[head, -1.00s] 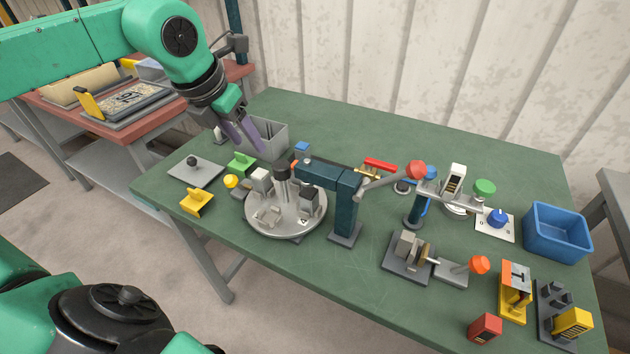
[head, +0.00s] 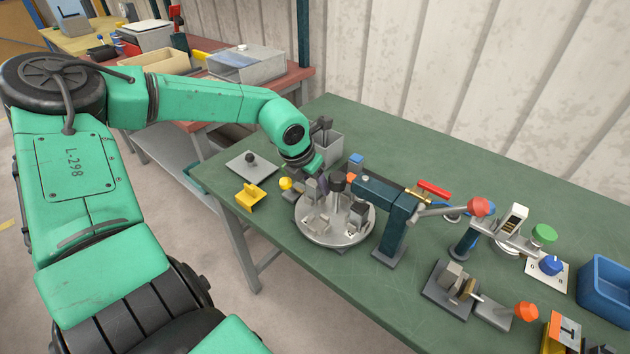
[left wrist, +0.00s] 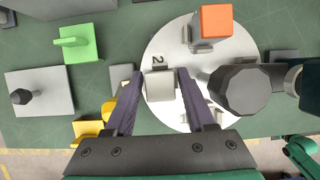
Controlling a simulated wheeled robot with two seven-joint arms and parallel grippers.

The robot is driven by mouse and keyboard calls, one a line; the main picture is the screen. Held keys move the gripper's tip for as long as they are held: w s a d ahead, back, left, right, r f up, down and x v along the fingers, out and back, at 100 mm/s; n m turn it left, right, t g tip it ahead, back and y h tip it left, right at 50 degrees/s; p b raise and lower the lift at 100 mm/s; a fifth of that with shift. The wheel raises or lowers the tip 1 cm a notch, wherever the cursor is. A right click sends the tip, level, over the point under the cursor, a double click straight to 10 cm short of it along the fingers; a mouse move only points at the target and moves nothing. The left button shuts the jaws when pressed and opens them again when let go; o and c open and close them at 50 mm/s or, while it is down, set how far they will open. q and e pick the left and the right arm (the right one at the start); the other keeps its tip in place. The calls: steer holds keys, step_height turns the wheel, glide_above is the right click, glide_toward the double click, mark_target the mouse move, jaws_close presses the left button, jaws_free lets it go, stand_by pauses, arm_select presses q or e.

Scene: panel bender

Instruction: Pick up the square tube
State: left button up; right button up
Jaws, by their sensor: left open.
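A light grey square piece (left wrist: 160,84), which I take for the square tube, stands on the round silver turntable (left wrist: 165,40) beside the number 2. Its hollow end cannot be made out. My left gripper (left wrist: 160,74) is open, with one purple finger on each side of the piece; I cannot tell whether they touch it. In the head view the left gripper (head: 321,184) is low over the left side of the turntable (head: 333,239), and its fingers and wrist partly hide the piece. My right gripper is not in view.
A dark post head (left wrist: 245,90) stands close right of the fingers, and an orange block (left wrist: 215,22) sits farther back on the turntable. A teal press frame (head: 394,220) rises at its right. A green block (left wrist: 77,44) and a grey knobbed plate (left wrist: 40,92) lie left.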

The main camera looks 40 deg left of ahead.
arm_select(q)
steer(key=shift+s+r, duration=0.1)
jaws_close()
steer(key=shift+r, duration=0.15)
